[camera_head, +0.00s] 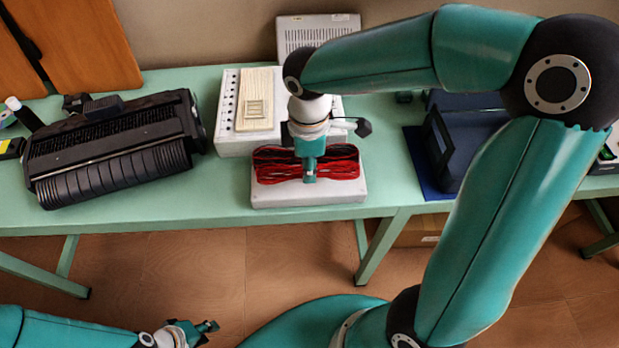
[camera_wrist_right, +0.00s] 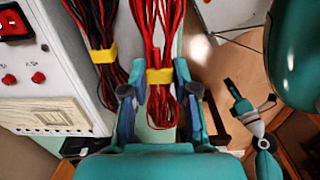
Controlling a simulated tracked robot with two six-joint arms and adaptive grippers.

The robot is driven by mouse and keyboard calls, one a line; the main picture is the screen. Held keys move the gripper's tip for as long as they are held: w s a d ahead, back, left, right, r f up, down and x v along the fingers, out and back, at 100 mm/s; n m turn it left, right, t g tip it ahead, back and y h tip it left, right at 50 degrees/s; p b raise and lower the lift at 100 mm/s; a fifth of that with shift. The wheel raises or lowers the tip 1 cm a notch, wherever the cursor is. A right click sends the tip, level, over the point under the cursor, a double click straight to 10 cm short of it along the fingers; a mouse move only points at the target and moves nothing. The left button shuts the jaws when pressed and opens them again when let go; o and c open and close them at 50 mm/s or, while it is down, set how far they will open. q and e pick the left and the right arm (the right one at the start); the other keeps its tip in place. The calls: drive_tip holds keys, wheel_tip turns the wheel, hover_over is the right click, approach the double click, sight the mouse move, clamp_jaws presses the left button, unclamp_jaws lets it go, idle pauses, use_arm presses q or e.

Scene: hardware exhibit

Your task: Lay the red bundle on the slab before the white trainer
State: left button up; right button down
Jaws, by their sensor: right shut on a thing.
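The red bundle (camera_head: 340,171) is a coil of red cable with a yellow tie, seen in the right wrist view (camera_wrist_right: 158,100). My right gripper (camera_head: 310,174) is shut on it near the tie, one finger on each side. The bundle lies over the pale slab (camera_head: 310,195); I cannot tell whether it rests on it or hangs just above. The slab is in front of the white trainer (camera_head: 233,146). A second bundle (camera_wrist_right: 98,40), red and black with a yellow tie, lies beside it on the trainer's side. My left gripper (camera_head: 207,328) is open and empty, low over the floor.
A black ribbed machine (camera_head: 110,150) fills the left of the green table (camera_head: 225,205). A beige panel (camera_head: 257,95) lies on the trainer, and a grey vented box (camera_head: 315,30) stands behind. A dark blue stand (camera_head: 465,140) is to the right. The table's front edge is close to the slab.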

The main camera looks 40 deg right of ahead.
sight(309, 189)
drive_tip(key=shift+s+f, duration=0.1)
drive_tip(key=shift+f, duration=2.65)
drive_tip(key=shift+b, duration=0.3)
drive_tip(key=c, duration=0.9)
unclamp_jaws()
drive_tip(key=shift+f, duration=0.1)
wheel_tip(309, 189, up, 12)
drive_tip(key=shift+r+p, duration=0.15)
drive_tip(key=shift+p, duration=0.45)
